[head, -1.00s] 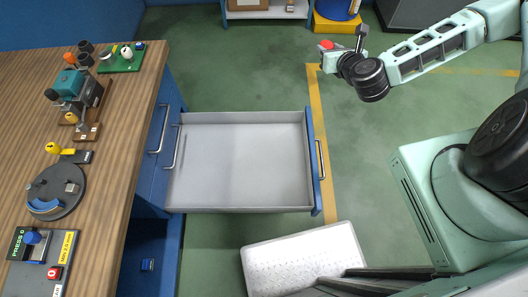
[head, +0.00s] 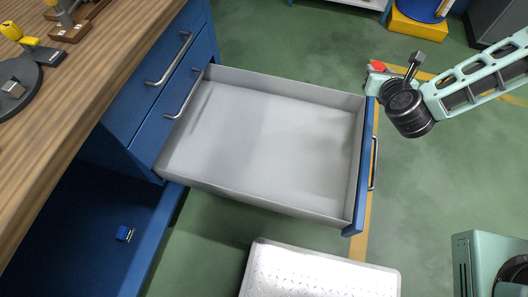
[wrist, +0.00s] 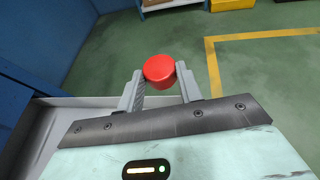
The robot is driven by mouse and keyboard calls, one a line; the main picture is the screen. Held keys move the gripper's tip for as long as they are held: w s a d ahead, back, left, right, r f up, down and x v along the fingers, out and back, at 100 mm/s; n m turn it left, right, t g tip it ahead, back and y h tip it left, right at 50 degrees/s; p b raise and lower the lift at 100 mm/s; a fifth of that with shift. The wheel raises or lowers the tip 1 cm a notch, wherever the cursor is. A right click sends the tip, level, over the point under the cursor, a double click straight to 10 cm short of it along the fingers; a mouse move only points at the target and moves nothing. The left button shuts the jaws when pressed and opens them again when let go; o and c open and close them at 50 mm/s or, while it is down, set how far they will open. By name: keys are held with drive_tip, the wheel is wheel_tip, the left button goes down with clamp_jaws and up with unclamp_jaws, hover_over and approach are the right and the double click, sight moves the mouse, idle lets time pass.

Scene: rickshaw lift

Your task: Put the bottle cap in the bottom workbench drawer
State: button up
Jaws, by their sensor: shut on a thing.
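The bottle cap (wrist: 160,69) is red and round, and sits between the two fingertips of my gripper (wrist: 160,82) in the wrist view. My gripper is shut on it. In the head view the red cap (head: 378,67) shows at the end of my gripper (head: 376,78), close to the far right corner of the open drawer. The bottom workbench drawer (head: 290,212) is pulled well out, grey inside with a blue front, and looks empty. My gripper appears at or just outside its front panel; its height above the rim is hard to tell.
The wooden workbench (head: 90,75) with tools on top stands at left. A shut blue drawer (head: 165,65) is above the open one. A white textured step (head: 320,272) lies in front. A yellow line marks the green floor.

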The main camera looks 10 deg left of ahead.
drive_tip(key=a+f+b, duration=0.8)
drive_tip(key=f+b, duration=0.1)
drive_tip(key=b, duration=0.9)
hover_over(307, 123)
wheel_tip(307, 123, down, 5)
drive_tip(key=shift+n+y, duration=0.3)
wheel_tip(307, 123, down, 10)
drive_tip(key=b, duration=0.4)
drive_tip(key=shift+r, duration=0.3)
drive_tip(key=o, duration=0.9)
drive_tip(key=shift+o, duration=0.2)
